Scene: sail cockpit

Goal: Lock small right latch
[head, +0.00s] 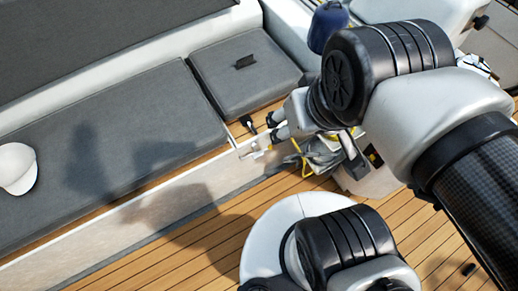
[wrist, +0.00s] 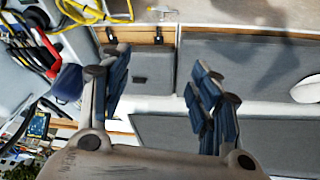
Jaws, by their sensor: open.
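Two small dark latches sit on the wooden front edge of the small seat hatch (head: 246,76). In the wrist view, one latch (wrist: 110,37) is near the left finger and the other latch (wrist: 158,36) is further right. In the head view, one latch (head: 247,123) shows clearly; the other is at or behind my fingertips and hard to separate from them. My gripper (head: 277,126) is at the hatch's front right corner. In the wrist view, my gripper (wrist: 157,76) has its fingers wide apart with nothing between them. I cannot tell whether either latch is locked.
A metal fitting (head: 255,151) sticks out from the bench front below the latches. Yellow rope and grey cloth (head: 322,150) lie to the right. The wooden deck (head: 180,245) has free room.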

